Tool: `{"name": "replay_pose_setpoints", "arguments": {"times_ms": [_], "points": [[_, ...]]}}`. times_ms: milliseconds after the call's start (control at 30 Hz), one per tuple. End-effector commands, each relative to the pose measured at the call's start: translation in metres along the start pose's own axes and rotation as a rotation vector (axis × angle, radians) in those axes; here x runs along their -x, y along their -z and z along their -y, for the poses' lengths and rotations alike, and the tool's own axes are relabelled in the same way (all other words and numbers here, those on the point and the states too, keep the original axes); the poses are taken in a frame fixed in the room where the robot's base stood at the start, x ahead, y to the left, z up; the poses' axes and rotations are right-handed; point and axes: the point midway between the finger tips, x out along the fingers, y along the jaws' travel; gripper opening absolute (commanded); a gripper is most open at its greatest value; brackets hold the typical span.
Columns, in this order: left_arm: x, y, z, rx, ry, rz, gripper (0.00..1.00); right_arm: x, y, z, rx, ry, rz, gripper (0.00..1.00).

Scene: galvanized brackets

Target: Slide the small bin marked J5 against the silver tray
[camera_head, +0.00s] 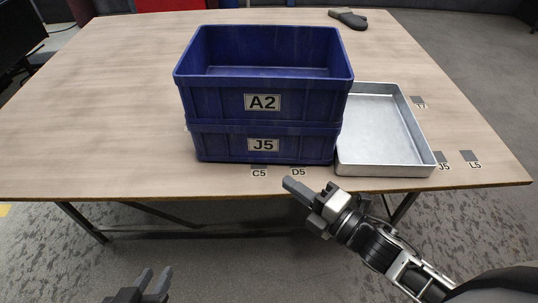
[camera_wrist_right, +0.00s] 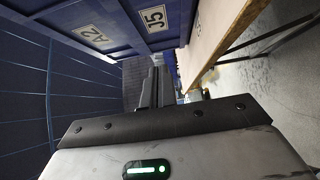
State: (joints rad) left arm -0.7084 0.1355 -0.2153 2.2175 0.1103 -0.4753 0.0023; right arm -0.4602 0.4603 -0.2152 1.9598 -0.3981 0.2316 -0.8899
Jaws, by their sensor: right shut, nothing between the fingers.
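The blue bin marked J5 (camera_head: 222,146) sits on the table near its front edge, with a second blue bin marked A2 (camera_head: 215,103) stacked on it. The silver tray (camera_head: 388,171) lies just right of the J5 bin. I cannot tell whether they touch. My right gripper (camera_head: 289,184) is shut and empty, in front of the J5 bin's lower right part. In the right wrist view its fingers (camera_wrist_right: 156,88) point along the bins, and the J5 label (camera_wrist_right: 155,18) shows above them. My left gripper (camera_head: 151,282) is open and empty, low in front of the table.
The wooden table (camera_head: 110,110) is clear on the left. Small grey squares marked C5 and D5 lie at the front edge, and J5 and L5 (camera_head: 471,156) to the tray's right. A dark grey object (camera_head: 348,18) lies at the far edge.

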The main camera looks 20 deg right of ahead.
Motion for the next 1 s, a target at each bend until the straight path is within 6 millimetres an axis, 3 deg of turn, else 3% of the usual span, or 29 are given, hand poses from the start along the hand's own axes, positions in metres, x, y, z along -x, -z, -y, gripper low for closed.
{"name": "replay_pose_setpoints", "arguments": {"times_ms": [200,300,400,600,1000], "points": [[0.001,0.002,0.000,0.000,0.001,-0.001,0.28,-0.051,-0.001,-0.002,-0.003,-0.003,0.001,0.00],[0.000,0.002,0.001,0.000,0.002,0.000,0.28,-0.070,-0.001,-0.002,-0.004,-0.003,0.002,0.00],[-0.001,0.000,0.001,0.000,0.003,0.004,0.28,-0.081,-0.013,0.000,-0.003,0.001,0.002,0.00],[-0.001,0.000,0.001,0.000,0.004,0.004,0.28,-0.093,-0.026,0.000,-0.005,0.002,0.002,0.00],[-0.001,0.001,0.002,0.000,0.004,0.001,0.28,-0.095,-0.029,0.001,-0.008,0.002,0.002,0.00]]}}
